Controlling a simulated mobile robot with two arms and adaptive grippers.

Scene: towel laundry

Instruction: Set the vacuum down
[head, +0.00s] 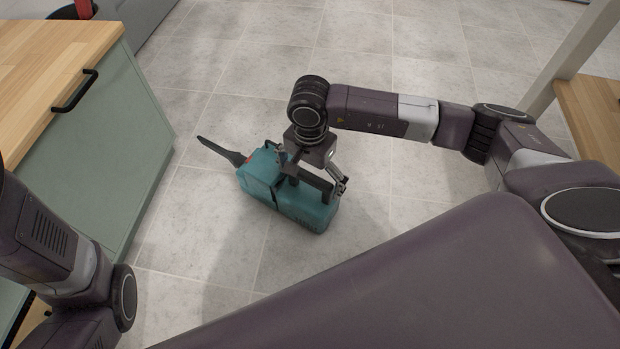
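A teal and black handheld vacuum (302,212) is on the grey tiled floor in the middle of the head view, its dark nozzle pointing to the upper left. It appears to rest on the floor. My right gripper (318,181) is directly above it, pointing down at its black top handle. Its two fingers are spread wide apart, one on each side of the handle, and look open. The gripper body hides part of the handle. My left arm shows at the lower left, but its gripper is out of view.
A green cabinet (108,155) with a wooden top (48,62) and a black handle stands at the left, near the nozzle. A wooden shelf (590,115) with a pale post is at the right. The tiled floor (400,55) beyond the vacuum is clear.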

